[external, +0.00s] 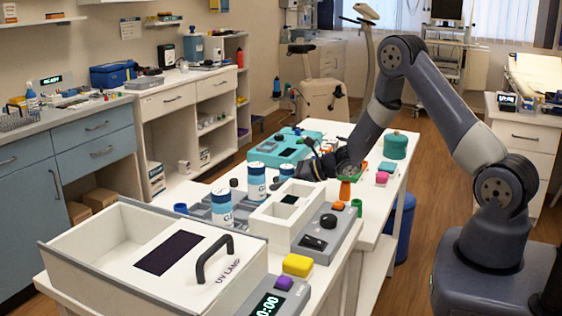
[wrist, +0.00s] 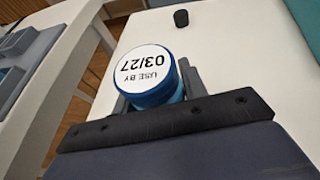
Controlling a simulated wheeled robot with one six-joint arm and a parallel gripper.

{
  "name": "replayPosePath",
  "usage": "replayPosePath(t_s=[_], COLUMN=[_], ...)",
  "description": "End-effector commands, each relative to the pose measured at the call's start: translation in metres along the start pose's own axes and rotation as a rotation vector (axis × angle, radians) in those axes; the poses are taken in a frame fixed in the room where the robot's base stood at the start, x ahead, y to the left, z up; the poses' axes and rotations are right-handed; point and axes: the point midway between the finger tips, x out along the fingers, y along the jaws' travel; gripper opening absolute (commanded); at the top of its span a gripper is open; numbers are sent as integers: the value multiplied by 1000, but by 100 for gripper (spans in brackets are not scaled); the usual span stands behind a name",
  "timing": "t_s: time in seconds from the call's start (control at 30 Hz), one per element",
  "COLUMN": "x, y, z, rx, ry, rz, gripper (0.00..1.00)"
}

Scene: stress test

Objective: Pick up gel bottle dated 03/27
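The gel bottle dated 03/27 (wrist: 150,68) shows in the wrist view with its white, blue-rimmed top facing the camera, reading "USE BY 03/27". My gripper (wrist: 158,92) has one finger on each side of the bottle's blue body; whether both press on it I cannot tell. In the external view my gripper (external: 305,166) is low over the table, beside a white and blue bottle (external: 286,173) behind the white open box. Two similar bottles stand to the left, one nearer (external: 222,208) and one farther (external: 255,182); their dates are not readable there.
The white open box (external: 262,215) and grey device (external: 326,241) stand in front of my gripper. The UV lamp box (external: 185,250) fills the near left. A teal device (external: 283,147) stands behind. A small black cylinder (wrist: 181,18) stands beyond the bottle on bare white tabletop.

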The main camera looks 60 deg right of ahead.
Motion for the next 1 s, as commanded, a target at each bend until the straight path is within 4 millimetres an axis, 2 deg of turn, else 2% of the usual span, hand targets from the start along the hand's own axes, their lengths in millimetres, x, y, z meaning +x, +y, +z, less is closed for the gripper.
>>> replayPosePath(t_s=[0.07, 0.3, 0.63, 0.77, 1.0], x=[0, 0, -2, -8, -24], y=[0, 0, 0, 0, 0], z=[0, 0, 6, 21, 60], rx=[0, 0, -2, -4, -4], ry=[0, 0, -2, -4, -5], rz=[0, 0, 0, 0, -1], gripper=[34, 14, 14, 14, 14])
